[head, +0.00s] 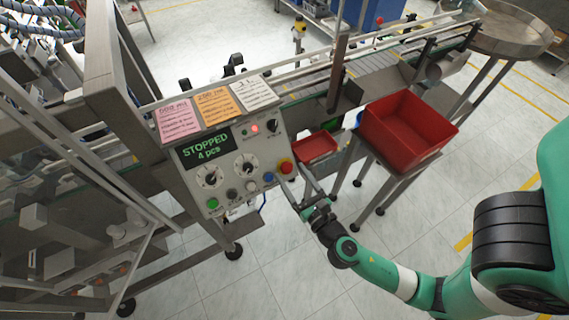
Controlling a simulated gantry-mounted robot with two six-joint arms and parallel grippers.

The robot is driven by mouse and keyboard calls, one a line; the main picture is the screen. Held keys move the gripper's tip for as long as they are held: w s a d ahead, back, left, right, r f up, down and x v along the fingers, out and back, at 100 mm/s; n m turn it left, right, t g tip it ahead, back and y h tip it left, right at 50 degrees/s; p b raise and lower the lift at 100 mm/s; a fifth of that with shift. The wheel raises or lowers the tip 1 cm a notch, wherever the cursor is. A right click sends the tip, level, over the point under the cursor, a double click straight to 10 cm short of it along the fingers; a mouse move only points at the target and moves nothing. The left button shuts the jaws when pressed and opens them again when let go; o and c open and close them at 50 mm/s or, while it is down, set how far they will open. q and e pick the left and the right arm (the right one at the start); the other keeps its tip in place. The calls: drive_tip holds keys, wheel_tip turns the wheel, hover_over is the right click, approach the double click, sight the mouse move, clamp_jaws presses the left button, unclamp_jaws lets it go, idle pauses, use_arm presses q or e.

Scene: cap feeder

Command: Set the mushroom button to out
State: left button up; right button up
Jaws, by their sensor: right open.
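The red mushroom button (286,167) sits on a yellow surround at the lower right corner of the grey control panel (224,178). I cannot tell from this view whether it is pressed in or out. My right gripper (293,180) is open, with its fingers pointing at the panel's lower right corner. The fingertips are close to the button, just below and to its right. I cannot tell whether they touch it. My left gripper is not in view.
The panel's display (205,147) reads "STOPPED", and a red lamp (255,129) shows near its top. A blue button (268,177) and a knob (249,185) sit left of the mushroom button. A small red tray (316,147) and a large red bin (431,138) stand to the right.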

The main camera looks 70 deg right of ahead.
drive_tip(key=shift+w+d, duration=0.4)
drive_tip(key=shift+w, duration=0.1)
drive_tip(key=shift+c, duration=0.5)
clamp_jaws()
idle(0.6)
